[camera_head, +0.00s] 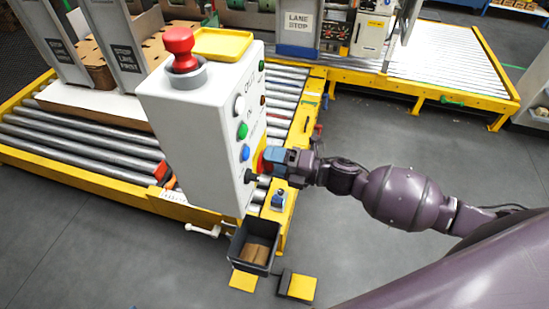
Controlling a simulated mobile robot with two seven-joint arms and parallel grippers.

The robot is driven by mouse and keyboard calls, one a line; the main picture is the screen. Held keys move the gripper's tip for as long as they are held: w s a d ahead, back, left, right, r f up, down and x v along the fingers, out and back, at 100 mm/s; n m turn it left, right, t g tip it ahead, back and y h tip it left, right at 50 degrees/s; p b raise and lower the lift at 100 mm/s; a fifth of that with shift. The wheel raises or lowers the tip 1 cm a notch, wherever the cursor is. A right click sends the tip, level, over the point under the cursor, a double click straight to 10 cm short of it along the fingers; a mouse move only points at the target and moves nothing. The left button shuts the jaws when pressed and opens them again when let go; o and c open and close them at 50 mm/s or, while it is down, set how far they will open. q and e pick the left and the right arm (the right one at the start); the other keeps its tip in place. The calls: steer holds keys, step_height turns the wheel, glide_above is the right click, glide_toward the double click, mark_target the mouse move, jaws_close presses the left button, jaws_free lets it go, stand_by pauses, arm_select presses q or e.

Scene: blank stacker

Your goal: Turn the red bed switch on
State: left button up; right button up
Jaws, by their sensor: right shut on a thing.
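The white control box (188,130) stands on the roller conveyor, its button face turned to the right. A red rotary switch on a yellow plate, which I take as the red bed switch (262,160), sits low on that face and is mostly hidden by my right gripper. My right gripper (268,159) comes in from the right, shut on the red switch. The switch's exact angle cannot be read. My left gripper is not in view.
A big red mushroom button (179,41) and a yellow tray (222,44) are on the box's top. Green, blue and black controls line its face. A dark bin (253,246) hangs below. The grey floor (400,250) on the right is open.

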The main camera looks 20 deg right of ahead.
steer(key=m+p, duration=0.1)
steer(key=m, duration=0.2)
steer(key=shift+r, duration=0.1)
steer(key=m+p, duration=0.2)
steer(key=m, duration=0.3)
steer(key=m+p, duration=0.1)
steer(key=shift+f+m, duration=0.3)
steer(key=shift+m, duration=0.1)
arm_select(q)
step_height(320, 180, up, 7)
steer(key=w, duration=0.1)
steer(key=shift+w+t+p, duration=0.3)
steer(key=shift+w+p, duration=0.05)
steer(key=shift+p, duration=0.05)
arm_select(e)
steer(key=shift+m, duration=0.4)
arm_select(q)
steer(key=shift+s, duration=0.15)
arm_select(e)
steer(key=shift+s, duration=0.1)
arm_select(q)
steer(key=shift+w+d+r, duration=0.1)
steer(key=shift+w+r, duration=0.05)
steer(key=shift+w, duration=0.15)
arm_select(e)
steer(key=o, duration=0.9)
steer(key=shift+f, duration=0.1)
